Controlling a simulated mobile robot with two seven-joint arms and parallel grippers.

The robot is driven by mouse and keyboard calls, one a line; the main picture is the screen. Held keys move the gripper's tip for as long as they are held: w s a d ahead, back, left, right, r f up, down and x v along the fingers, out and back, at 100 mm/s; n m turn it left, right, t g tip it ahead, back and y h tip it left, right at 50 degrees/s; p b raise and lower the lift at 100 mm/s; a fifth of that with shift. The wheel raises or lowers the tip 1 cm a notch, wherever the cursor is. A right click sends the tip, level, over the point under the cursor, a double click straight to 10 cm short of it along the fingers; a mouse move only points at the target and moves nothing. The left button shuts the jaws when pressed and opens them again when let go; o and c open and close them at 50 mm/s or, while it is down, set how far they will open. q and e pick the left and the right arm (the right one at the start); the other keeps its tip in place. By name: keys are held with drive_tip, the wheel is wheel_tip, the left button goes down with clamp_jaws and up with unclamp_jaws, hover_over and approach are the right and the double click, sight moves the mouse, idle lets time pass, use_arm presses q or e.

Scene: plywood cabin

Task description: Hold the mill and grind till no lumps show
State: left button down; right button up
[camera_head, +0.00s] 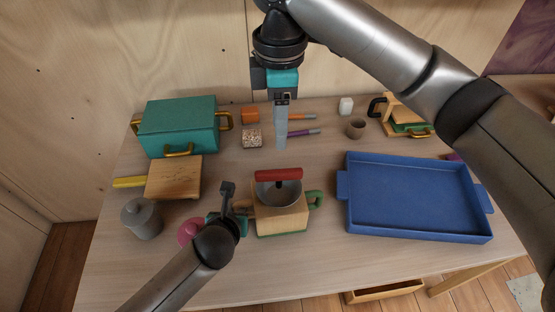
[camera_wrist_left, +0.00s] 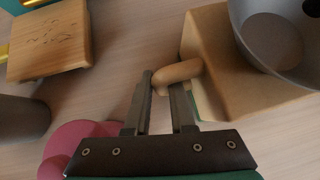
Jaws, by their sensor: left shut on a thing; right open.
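The mill (camera_head: 282,219) stands on the table, a wooden box with a grey bowl (camera_head: 290,192) on top, a red crank bar (camera_head: 279,175) across it and a green handle on its right. Its wooden peg handle (camera_wrist_left: 180,72) sticks out on the left. My left gripper (camera_head: 241,210) is shut on that peg, with one finger on each side in the left wrist view (camera_wrist_left: 163,88). My right gripper (camera_head: 281,143) is open and empty, pointing down behind the mill, apart from the crank bar. No lumps can be made out in the visible part of the bowl.
A blue tray (camera_head: 415,230) lies right of the mill. A teal box (camera_head: 180,125), wooden board (camera_head: 174,178), grey pot (camera_head: 141,218) and pink item (camera_head: 189,231) are at left. A speckled block (camera_head: 251,138), markers, brown cup (camera_head: 355,128) and white block (camera_head: 346,105) stand behind.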

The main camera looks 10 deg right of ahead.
use_arm(q)
drive_tip(key=c, duration=0.7)
unclamp_jaws()
drive_tip(key=shift+r, duration=0.1)
